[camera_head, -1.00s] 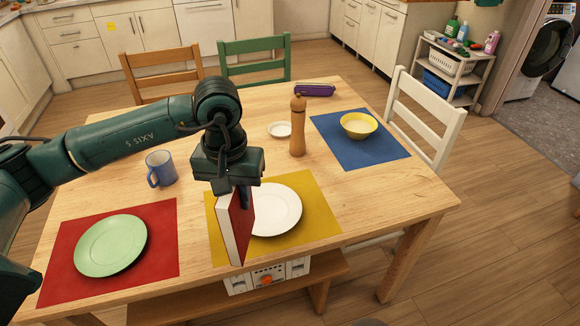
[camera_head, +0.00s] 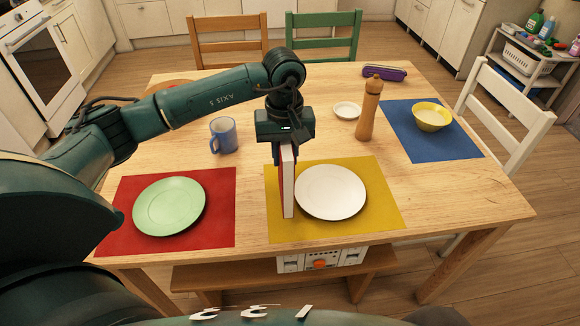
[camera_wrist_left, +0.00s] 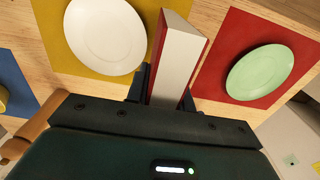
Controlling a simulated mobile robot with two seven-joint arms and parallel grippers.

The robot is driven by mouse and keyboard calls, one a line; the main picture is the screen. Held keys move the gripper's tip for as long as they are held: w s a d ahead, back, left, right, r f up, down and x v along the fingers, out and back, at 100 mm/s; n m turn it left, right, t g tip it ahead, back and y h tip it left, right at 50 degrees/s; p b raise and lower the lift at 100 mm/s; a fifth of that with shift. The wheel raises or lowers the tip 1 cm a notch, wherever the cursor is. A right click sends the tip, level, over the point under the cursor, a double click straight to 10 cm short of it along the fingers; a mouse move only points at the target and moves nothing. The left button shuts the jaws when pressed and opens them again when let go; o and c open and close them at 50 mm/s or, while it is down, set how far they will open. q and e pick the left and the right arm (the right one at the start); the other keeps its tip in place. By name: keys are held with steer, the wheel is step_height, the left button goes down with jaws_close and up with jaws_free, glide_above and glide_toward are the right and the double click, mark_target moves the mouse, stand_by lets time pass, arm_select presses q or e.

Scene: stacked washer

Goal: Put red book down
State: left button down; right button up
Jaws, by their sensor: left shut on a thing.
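My left gripper (camera_head: 286,146) is shut on the red book (camera_head: 288,182), which hangs upright below it with its pale page edge facing me. In the head view the book is over the left part of the yellow placemat (camera_head: 376,216), just left of the white plate (camera_head: 331,192). I cannot tell whether its lower end touches the mat. The left wrist view shows the book (camera_wrist_left: 178,58) between the fingers, with red covers on both sides of the pages. My right gripper is not in view.
A green plate (camera_head: 169,206) lies on a red placemat (camera_head: 222,232) to the left. A blue mug (camera_head: 223,135) and a pepper mill (camera_head: 369,108) stand further back. A yellow bowl (camera_head: 432,117) is on a blue placemat (camera_head: 462,146). Bare wood shows at the table's right front.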

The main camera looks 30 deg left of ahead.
arm_select(q)
steer(key=shift+f, duration=1.95)
steer(key=shift+f, duration=0.15)
steer(key=c, duration=1.2)
jaws_free()
